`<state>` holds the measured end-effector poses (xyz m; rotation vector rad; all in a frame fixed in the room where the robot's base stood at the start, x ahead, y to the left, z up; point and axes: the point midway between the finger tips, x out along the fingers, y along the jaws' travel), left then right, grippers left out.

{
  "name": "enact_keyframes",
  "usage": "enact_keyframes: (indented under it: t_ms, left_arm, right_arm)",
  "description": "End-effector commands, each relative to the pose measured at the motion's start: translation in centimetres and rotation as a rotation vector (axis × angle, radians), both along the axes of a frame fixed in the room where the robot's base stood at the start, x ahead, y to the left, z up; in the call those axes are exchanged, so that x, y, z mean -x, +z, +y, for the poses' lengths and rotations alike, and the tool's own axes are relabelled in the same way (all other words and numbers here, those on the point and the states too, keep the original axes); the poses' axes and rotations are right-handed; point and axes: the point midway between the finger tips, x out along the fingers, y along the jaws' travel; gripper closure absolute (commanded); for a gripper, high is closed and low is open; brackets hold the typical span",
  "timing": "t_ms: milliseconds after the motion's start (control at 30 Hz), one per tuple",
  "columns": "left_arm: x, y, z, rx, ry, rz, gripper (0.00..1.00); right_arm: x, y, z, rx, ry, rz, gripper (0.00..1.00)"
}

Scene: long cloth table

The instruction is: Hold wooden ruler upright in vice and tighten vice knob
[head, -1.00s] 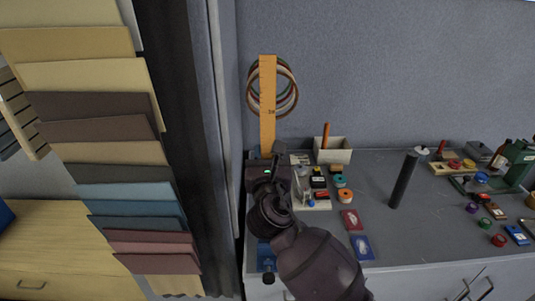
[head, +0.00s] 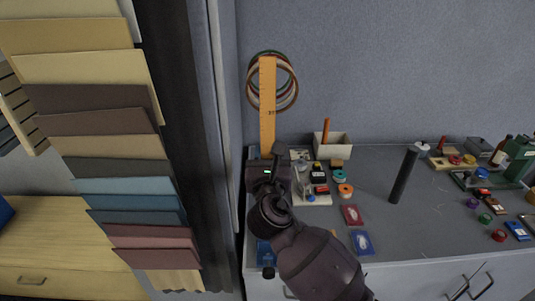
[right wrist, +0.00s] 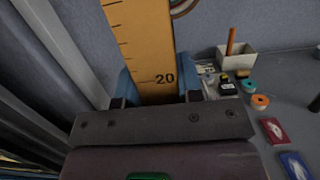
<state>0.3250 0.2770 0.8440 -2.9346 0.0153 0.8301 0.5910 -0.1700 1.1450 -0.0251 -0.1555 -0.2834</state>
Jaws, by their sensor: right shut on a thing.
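The wooden ruler (head: 267,105) stands upright near the left end of the table; it also shows in the right wrist view (right wrist: 143,45), with the number 20 just above my fingers. My right gripper (head: 266,158) is shut on the ruler's lower part. My left gripper is not in view.
Hoops (head: 288,82) hang on the wall behind the ruler. A white box (head: 340,144), small spools and cards (head: 362,242) lie right of my gripper. A dark cylinder (head: 404,176) stands mid-table. A sample rack (head: 110,135) and partition border the left side.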

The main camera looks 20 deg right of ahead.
Motion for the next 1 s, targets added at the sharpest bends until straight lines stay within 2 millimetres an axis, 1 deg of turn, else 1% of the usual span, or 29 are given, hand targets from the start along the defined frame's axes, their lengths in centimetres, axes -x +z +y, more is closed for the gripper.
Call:
enact_keyframes:
  t_ms: [267,1000]
  left_arm:
    - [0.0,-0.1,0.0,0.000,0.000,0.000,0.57]
    - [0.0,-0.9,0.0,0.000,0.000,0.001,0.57]
  right_arm:
    - [0.0,-0.1,0.0,0.000,0.000,-0.001,0.91]
    - [0.0,-1.9,0.0,0.000,0.000,0.000,0.91]
